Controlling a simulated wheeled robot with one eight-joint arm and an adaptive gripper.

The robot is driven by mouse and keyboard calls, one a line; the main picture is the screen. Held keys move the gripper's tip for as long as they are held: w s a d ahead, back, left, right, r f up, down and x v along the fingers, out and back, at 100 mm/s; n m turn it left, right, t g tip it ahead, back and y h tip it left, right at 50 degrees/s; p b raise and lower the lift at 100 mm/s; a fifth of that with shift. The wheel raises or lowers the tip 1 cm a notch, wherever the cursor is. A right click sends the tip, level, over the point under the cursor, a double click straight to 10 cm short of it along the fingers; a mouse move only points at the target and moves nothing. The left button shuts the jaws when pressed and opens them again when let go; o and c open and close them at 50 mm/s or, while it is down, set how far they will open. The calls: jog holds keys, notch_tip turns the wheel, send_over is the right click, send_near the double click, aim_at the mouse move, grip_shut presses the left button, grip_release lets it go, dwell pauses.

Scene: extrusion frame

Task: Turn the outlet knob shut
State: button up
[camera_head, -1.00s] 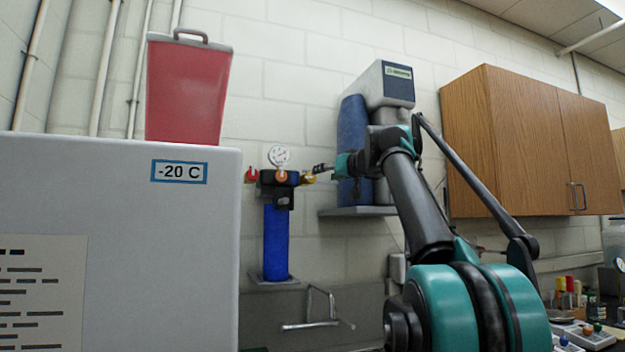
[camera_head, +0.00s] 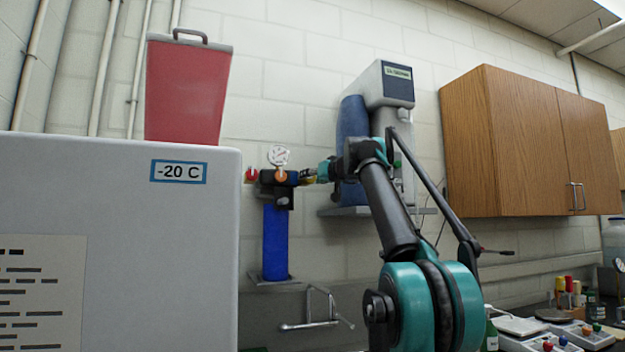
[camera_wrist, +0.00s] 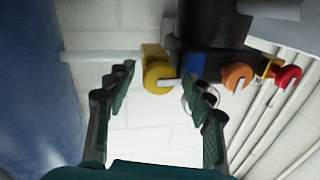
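A filter unit (camera_head: 275,225) with a black head and blue body hangs on the wall. Its yellow knob (camera_wrist: 156,72) is on the right side of the head in the head view, mostly hidden there by my gripper (camera_head: 321,172). In the wrist view my gripper (camera_wrist: 158,78) is open, one finger on each side of the yellow knob, with gaps on both sides. How deep the knob sits between the fingertips is unclear. An orange knob (camera_wrist: 236,76) and a red knob (camera_wrist: 287,78) sit further right in the wrist view. No label marks the outlet.
A pressure gauge (camera_head: 279,156) tops the filter head. A grey machine with a blue cylinder (camera_head: 352,130) stands on a wall shelf (camera_head: 345,211) right of the filter, close to my arm. A -20 C freezer (camera_head: 120,240) stands at the left, a faucet (camera_head: 310,324) below.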

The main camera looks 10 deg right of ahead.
jog(key=c, duration=1.1)
jog(key=shift+o, duration=0.2)
jog(key=m, duration=0.4)
jog(key=shift+m+t, duration=0.3)
jog(key=shift+t, duration=0.1)
jog(key=m, duration=0.5)
jog(key=shift+a+t, duration=0.1)
jog(key=shift+t, duration=0.3)
jog(key=m+h, duration=0.1)
jog(key=m, duration=0.4)
jog(key=shift+t, duration=0.4)
jog(key=shift+a+m+h, duration=0.1)
jog(key=shift+m+h, duration=0.7)
jog(key=shift+m, duration=1.8)
